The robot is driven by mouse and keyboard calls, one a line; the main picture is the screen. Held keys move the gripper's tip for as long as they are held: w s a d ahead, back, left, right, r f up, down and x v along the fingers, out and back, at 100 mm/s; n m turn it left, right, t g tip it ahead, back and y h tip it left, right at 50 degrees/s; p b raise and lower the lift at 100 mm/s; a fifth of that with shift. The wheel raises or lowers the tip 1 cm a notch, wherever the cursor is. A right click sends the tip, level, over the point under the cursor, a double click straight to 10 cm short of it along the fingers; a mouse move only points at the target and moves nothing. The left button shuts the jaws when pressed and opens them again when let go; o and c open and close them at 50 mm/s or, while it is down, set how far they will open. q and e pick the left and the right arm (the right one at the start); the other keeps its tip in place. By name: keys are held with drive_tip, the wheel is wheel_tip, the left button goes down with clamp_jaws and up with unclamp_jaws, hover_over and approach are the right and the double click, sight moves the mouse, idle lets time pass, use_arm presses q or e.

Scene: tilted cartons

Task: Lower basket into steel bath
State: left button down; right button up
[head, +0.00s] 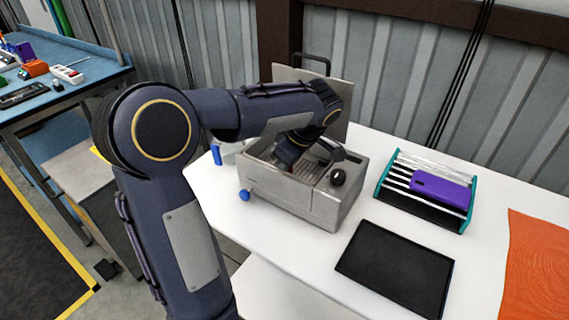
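The steel bath (290,205) is a grey box on the white table, with a black knob on its top at the right and a blue knob low on its front left. Its lid (300,88) stands raised behind it, with a dark handle. My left gripper (288,158) reaches down into the bath's opening from above. Its fingers are small, dark and mostly hidden, so I cannot tell whether they are open or shut. A basket cannot be made out clearly; my arm and the bath's walls cover much of the opening. My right gripper is out of view.
A teal-ended rack (465,207) with a purple device (441,189) on it stands to the right. A black mat (395,268) lies in front, and an orange cloth (535,265) at the far right. A blue workbench (65,60) stands at the left. White table shows between these things.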

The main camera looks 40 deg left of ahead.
use_arm(q)
drive_tip(key=shift+s+d+f, duration=0.15)
drive_tip(key=shift+s+f, duration=0.05)
drive_tip(key=shift+f, duration=0.65)
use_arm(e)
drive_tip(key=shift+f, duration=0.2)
use_arm(q)
drive_tip(key=c, duration=1.6)
unclamp_jaws()
drive_tip(key=shift+w, duration=0.1)
drive_tip(key=shift+o, duration=0.2)
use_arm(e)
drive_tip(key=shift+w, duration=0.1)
use_arm(q)
drive_tip(key=r, duration=0.3)
drive_tip(key=shift+w+d, duration=0.25)
drive_tip(key=shift+w, duration=0.15)
drive_tip(key=v, duration=0.6)
drive_tip(key=shift+r+p, duration=0.25)
drive_tip(key=shift+p, duration=0.05)
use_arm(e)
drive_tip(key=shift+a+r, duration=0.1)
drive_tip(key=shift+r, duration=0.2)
